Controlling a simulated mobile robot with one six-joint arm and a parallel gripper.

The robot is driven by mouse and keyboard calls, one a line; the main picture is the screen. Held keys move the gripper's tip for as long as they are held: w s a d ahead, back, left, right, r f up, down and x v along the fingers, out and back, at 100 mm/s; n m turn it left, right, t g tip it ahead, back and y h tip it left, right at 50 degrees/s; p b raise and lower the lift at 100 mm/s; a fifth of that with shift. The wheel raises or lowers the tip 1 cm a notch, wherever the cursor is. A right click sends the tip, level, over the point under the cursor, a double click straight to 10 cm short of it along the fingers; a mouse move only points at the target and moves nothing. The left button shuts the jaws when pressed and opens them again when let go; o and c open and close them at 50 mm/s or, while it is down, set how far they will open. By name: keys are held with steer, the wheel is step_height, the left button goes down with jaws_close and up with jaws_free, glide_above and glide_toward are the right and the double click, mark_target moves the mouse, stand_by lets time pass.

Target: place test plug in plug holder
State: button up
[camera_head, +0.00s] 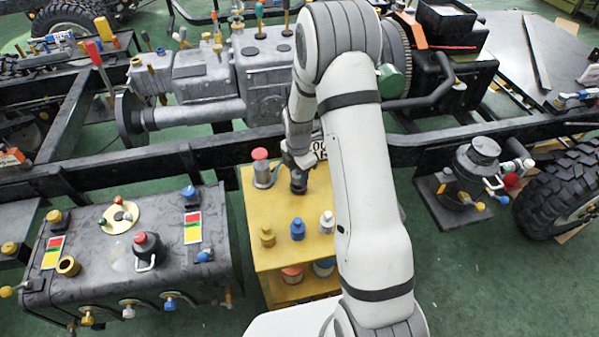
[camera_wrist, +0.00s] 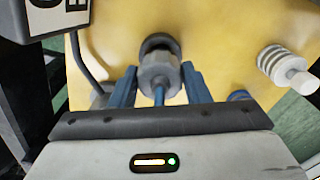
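My gripper (camera_head: 298,172) is low over the yellow stand. In the wrist view its two blue fingers (camera_wrist: 160,72) stand on either side of a grey cylindrical piece (camera_wrist: 157,75), which may be the test plug. The piece has a dark ring at its far end and a blue stem towards the camera. The fingertips are close to its sides; I cannot tell whether they touch it. In the head view a dark grey piece (camera_head: 299,184) shows below the gripper. I cannot identify the plug holder for certain; a red-capped metal cylinder (camera_head: 262,170) stands just left of the gripper.
The yellow stand (camera_head: 252,205) also carries a brass piece (camera_head: 267,238), a blue piece (camera_head: 297,230) and a white piece (camera_head: 327,222). A lettered box (camera_wrist: 58,14) with a dark cable is close to the gripper. A dark chassis rail (camera_head: 225,150) runs behind; a grey tank (camera_head: 130,265) is left.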

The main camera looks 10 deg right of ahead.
steer(key=o, duration=0.4)
steer(key=s+r+m, duration=0.3)
steer(key=r, duration=0.7)
steer(key=s+r+m, duration=0.3)
steer(key=r, duration=0.7)
steer(key=s+r+m+t, duration=0.1)
steer(key=s+r+m, duration=0.1)
steer(key=s+m, duration=0.3)
steer(key=s+r+m, duration=0.2)
steer(key=s+m, duration=0.4)
steer(key=s, duration=0.2)
steer(key=s+r+m+t, duration=0.1)
steer(key=s+r+m, duration=0.2)
steer(key=s+m, duration=0.2)
steer(key=shift+s+d+m+t, duration=0.2)
steer(key=shift+s+m+t, duration=0.1)
steer(key=shift+s, duration=0.6)
